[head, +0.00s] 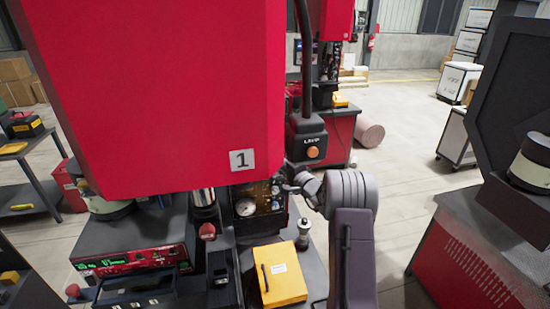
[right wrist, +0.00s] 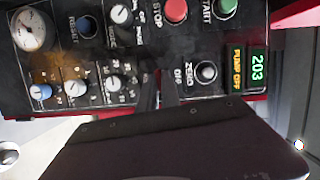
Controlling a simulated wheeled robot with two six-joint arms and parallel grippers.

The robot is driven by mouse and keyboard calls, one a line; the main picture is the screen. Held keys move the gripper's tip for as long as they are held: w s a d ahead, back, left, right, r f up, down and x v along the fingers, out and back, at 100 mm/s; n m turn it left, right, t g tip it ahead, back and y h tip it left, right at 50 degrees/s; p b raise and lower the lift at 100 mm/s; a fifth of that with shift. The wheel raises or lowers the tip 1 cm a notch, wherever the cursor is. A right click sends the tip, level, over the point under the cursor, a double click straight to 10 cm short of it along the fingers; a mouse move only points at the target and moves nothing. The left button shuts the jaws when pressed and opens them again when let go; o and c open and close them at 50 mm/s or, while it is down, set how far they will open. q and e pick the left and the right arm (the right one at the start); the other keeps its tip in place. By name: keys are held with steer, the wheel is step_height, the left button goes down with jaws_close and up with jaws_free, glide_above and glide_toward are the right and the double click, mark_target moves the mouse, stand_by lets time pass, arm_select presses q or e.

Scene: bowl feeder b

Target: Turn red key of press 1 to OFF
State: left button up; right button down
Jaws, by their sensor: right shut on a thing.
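Press 1 is the big red machine (head: 165,95) with a white "1" plate (head: 243,160) in the head view. Its dark control panel (head: 262,197) is below, and fills the top of the right wrist view (right wrist: 195,40). My right gripper (head: 286,187) is at the panel's right side. In the right wrist view its dark fingers (right wrist: 158,92) are shut at the panel, beside the "OFF" lettering (right wrist: 178,75). The fingers hide what they hold, seemingly the red key; I cannot see its angle. My left gripper is not in view.
Close to the fingers are a ZERO button (right wrist: 206,71), a white knob (right wrist: 117,83), a red STOP button (right wrist: 176,10) and a green START button (right wrist: 226,7). A yellow box (head: 280,275) sits below the panel.

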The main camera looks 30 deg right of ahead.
steer(key=n+g+b, duration=0.1)
steer(key=n+b, duration=0.2)
steer(key=b, duration=0.2)
steer(key=shift+h, duration=0.3)
stand_by(0.4)
steer(key=n+g+h+b, duration=0.1)
steer(key=n+b, duration=0.3)
steer(key=b, duration=0.2)
steer(key=shift+a+r, duration=0.1)
stand_by(0.9)
steer(key=shift+n, duration=0.3)
